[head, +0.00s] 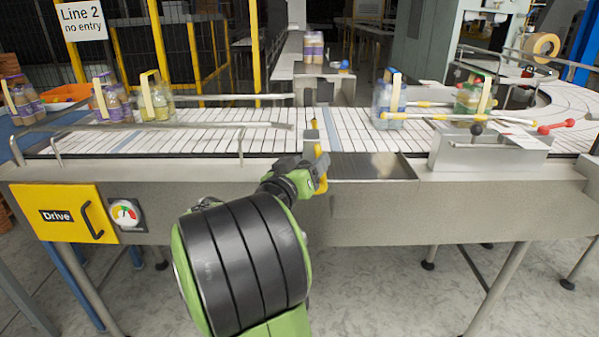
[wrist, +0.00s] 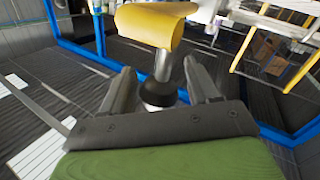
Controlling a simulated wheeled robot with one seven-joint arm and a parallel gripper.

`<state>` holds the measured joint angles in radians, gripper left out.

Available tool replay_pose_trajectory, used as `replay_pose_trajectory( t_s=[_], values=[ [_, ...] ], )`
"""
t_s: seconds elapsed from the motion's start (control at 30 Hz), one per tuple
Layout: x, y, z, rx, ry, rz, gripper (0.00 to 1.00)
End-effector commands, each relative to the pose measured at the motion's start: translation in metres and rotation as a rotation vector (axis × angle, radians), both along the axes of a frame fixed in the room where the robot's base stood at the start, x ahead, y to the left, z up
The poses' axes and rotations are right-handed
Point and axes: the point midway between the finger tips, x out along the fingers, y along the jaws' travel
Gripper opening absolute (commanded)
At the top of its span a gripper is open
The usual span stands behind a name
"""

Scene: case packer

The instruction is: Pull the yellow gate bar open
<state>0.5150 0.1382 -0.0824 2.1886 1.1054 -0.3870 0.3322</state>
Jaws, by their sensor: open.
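A short yellow bar (head: 320,168) stands at the conveyor's front edge, right at my gripper (head: 304,178) in the head view. In the wrist view the yellow bar (wrist: 155,22) lies crosswise just beyond my fingertips, on a grey metal stem with a dark collar. My gripper (wrist: 160,82) is open, with one finger on each side of the stem. I cannot tell whether either finger touches it. My arm hides part of the bar's mounting in the head view.
Yellow-and-white bars (head: 420,104) cross the belt at right, near bottle packs (head: 388,98). A metal box (head: 488,155) below them carries black and red knobs. A yellow Drive door (head: 65,213) and gauge (head: 126,214) are at left. A metal guide rail (head: 190,127) runs along the belt.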

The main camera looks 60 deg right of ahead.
Motion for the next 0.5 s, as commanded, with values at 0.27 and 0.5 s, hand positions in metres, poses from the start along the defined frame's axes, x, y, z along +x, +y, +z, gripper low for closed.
replay_pose_trajectory(
  t_s=[0.27, 0.5],
  values=[
    [0.002, 0.064, -0.003, 0.0, -0.001, 0.009, 0.61],
    [-0.001, 0.102, -0.007, -0.001, -0.01, -0.005, 0.61]
  ],
)
